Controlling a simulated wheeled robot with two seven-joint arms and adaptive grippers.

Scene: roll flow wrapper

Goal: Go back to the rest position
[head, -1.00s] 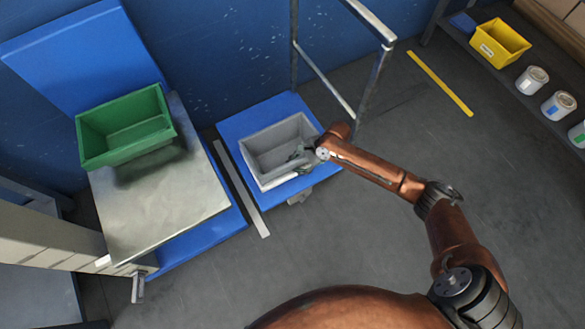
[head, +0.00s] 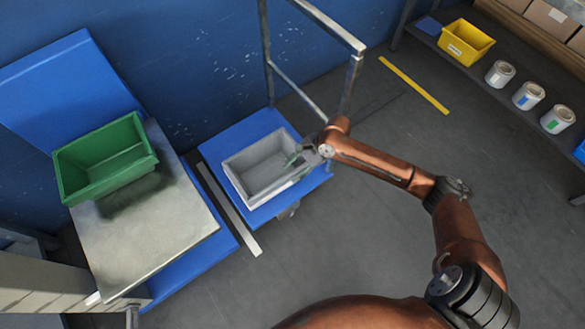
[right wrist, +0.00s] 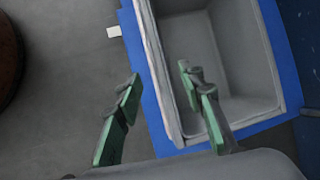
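My right gripper (head: 300,152) is at the right rim of the grey bin (head: 235,184) in the head view. One finger is over the inside of the grey bin (right wrist: 168,90) and the other is outside, over the blue platform and floor. The bin looks empty in its visible part and sits on the blue platform (head: 212,150). My left gripper does not show in either view.
A green bin (head: 75,181) stands on a metal table (head: 150,240) at left. A metal frame (head: 330,25) rises behind the grey bin. A shelf at right holds a yellow bin (head: 468,40) and several label rolls (head: 528,96). The floor at centre right is clear.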

